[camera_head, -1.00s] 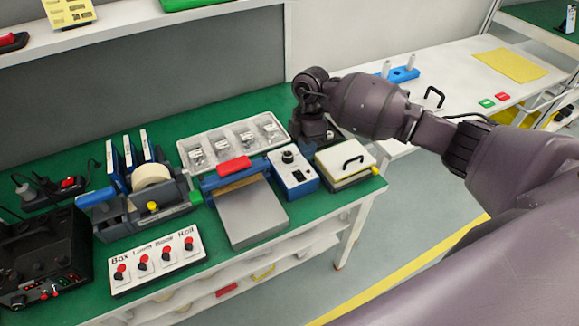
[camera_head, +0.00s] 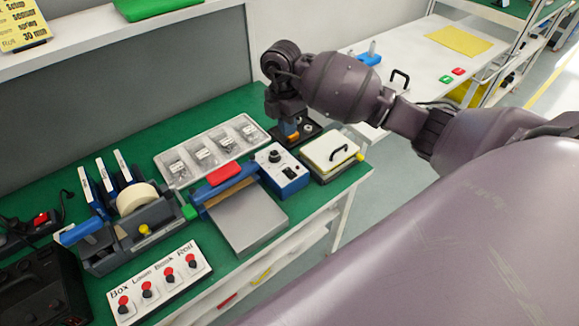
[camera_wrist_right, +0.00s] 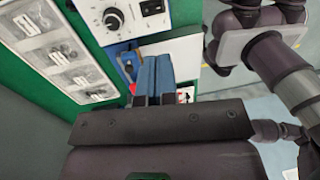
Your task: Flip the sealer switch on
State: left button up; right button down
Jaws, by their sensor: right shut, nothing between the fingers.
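The sealer (camera_head: 238,200) has a blue body, a red-topped bar and a grey plate, and stands on the green bench. A blue and white control box (camera_head: 284,172) with a black dial and a small dark switch (camera_head: 289,172) stands right beside it. The box (camera_wrist_right: 120,22) also shows at the top of the right wrist view, with its dark switch (camera_wrist_right: 152,7); I cannot tell the switch's position. My right gripper (camera_head: 292,136) points down behind the box, apart from it. Its blue fingers (camera_wrist_right: 153,78) are together and empty in the wrist view. My left gripper is not in view.
A tray of clear packets (camera_head: 210,152) lies behind the sealer. A white and yellow pad with a black handle (camera_head: 333,155) sits right of the box. A panel with several red-topped switches (camera_head: 160,282) and a tape dispenser (camera_head: 130,225) stand to the left.

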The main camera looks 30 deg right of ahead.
aim_at(293, 173)
jog(key=shift+f, duration=0.1)
jog(key=f, duration=0.4)
jog(key=s+f, duration=0.1)
jog(key=f, duration=0.8)
jog(key=shift+s+f+b, duration=0.35)
jog(key=shift+d+f, duration=0.1)
jog(key=shift+d, duration=0.1)
